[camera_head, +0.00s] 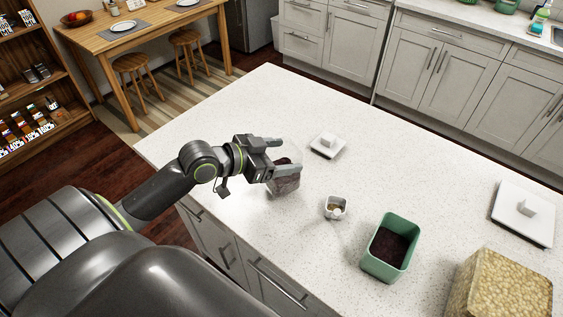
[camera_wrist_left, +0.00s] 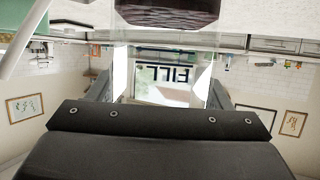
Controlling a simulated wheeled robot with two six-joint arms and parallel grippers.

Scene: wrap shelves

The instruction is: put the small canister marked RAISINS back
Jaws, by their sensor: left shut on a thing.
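My left gripper (camera_head: 282,158) is shut on a small clear canister (camera_head: 285,184) with dark contents, over the near left part of the counter. One finger covers part of it. In the left wrist view the dark contents (camera_wrist_left: 168,12) show at the top, and clear walls with dark lettering stand between the fingers. I cannot read a RAISINS label. Whether the canister touches the counter is hard to tell. A small square white lid with a knob (camera_head: 327,146) lies on the counter just beyond the gripper. My right gripper is not in view.
A larger white lid (camera_head: 525,214) lies at right. Shelves (camera_head: 35,95) stand far left. The counter's far left is clear.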

